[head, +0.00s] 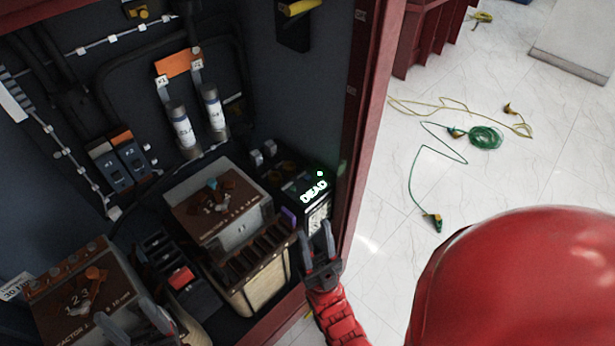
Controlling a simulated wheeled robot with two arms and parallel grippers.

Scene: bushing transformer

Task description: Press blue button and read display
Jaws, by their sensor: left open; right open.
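A small dark device (292,184) stands in the cabinet's right corner. My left gripper (135,325) is open at the bottom left, in front of a brown-topped unit.
A brown-topped transformer (222,205) stands left of the device. Another brown-topped unit (80,293) is at lower left. The cabinet's red frame (365,130) rises close right of the device. Green (485,138) and yellow cables lie on the white floor outside.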

